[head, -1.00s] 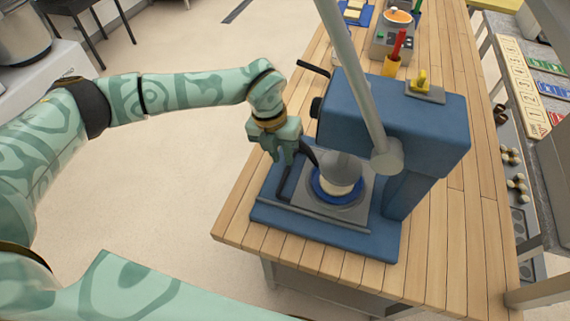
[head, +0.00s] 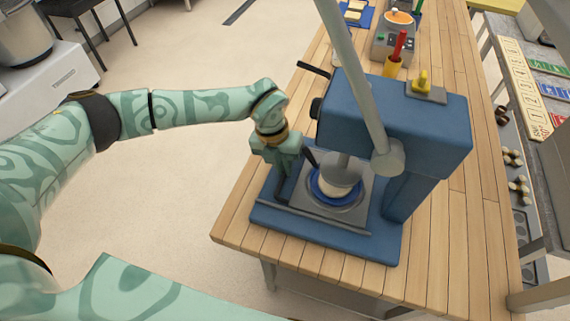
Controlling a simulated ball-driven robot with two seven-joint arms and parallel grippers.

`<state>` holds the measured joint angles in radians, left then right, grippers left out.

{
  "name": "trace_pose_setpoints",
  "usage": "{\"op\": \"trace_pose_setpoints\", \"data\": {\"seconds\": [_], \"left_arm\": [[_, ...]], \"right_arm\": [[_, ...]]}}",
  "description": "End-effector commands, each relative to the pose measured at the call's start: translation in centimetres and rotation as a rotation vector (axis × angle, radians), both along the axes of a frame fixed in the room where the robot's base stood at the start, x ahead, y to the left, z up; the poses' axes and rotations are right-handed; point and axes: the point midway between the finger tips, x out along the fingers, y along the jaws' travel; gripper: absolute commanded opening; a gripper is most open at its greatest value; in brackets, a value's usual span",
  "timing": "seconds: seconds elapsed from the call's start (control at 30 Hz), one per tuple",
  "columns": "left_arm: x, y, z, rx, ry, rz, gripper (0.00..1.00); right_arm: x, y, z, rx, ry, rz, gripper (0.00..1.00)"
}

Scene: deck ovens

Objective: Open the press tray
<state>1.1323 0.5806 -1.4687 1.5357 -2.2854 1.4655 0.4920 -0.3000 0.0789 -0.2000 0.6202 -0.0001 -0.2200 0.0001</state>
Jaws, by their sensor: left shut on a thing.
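The blue press (head: 395,125) stands on the wooden bench. Its grey square tray (head: 350,213) lies low on the blue base, under the press head. A blue ring (head: 322,195) with a pale round piece (head: 340,190) sits on the tray, partly hidden by the grey press head (head: 338,168). My left gripper (head: 295,178) comes down at the tray's left edge, with its dark fingers beside the tray. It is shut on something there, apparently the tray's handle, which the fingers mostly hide. My right gripper is not in view.
A grey post crosses in front of the press. A yellow knob (head: 422,82) sits on top. Bare bench lies to the right.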

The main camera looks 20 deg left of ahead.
Motion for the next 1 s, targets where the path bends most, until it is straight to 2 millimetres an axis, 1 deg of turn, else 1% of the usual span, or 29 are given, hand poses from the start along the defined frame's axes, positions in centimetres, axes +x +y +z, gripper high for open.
{"op": "trace_pose_setpoints", "data": {"seconds": [0.17,0.5,0.7,0.8,1.0], "left_arm": [[0.1,2.5,0.2,0.003,0.002,0.006,0.0],[0.4,10.0,0.3,0.003,0.0,0.008,0.0],[0.5,13.6,0.2,0.002,0.001,0.006,0.0],[0.5,14.9,0.1,0.002,0.001,0.005,0.0],[0.6,16.3,0.1,0.002,0.0,0.004,0.0]], "right_arm": [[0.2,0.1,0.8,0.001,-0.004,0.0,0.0],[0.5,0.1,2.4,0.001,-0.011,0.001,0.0],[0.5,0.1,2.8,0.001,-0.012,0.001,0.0],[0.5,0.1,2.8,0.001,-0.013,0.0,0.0],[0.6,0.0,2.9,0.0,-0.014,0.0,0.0]]}}
